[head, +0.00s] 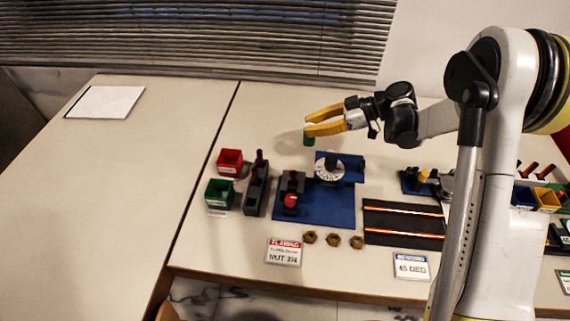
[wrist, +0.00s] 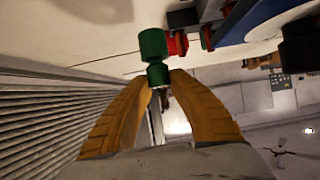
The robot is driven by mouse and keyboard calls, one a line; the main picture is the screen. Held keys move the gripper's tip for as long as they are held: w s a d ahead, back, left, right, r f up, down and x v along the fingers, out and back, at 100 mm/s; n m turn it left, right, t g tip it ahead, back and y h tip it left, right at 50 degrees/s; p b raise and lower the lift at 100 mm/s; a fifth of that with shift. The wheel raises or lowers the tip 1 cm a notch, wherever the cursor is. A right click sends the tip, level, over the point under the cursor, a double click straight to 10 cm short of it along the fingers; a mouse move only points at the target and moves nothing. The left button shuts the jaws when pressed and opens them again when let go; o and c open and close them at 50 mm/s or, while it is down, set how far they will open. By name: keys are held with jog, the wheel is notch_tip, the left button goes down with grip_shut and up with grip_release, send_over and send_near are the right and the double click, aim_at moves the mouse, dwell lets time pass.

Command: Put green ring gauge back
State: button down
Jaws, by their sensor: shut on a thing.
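My gripper (head: 307,127) has yellow fingers and is shut on the green ring gauge (head: 308,139). The gauge is held above the table, behind the blue fixture. In the wrist view my gripper (wrist: 162,78) grips the narrower end of the green ring gauge (wrist: 153,44). Its wider green end sticks out past the fingertips. A dark grey stand (head: 252,196) with dark red-handled pieces stands on the table to the left of the fixture. Whether the stand has a free place for the gauge cannot be told.
A red bin (head: 230,158) and a green bin (head: 218,193) stand left of the stand. The blue fixture (head: 334,211) carries a round dial (head: 329,167) and a red knob (head: 291,200). Several nuts (head: 333,240) and a sign (head: 284,252) lie in front. The left table (head: 150,180) is mostly clear.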

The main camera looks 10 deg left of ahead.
notch_tip(320, 180, down, 11)
jog(key=b, duration=0.4)
jog(key=shift+a+r, duration=0.15)
jog(key=shift+r, duration=0.15)
jog(key=c, duration=1.3)
grip_release()
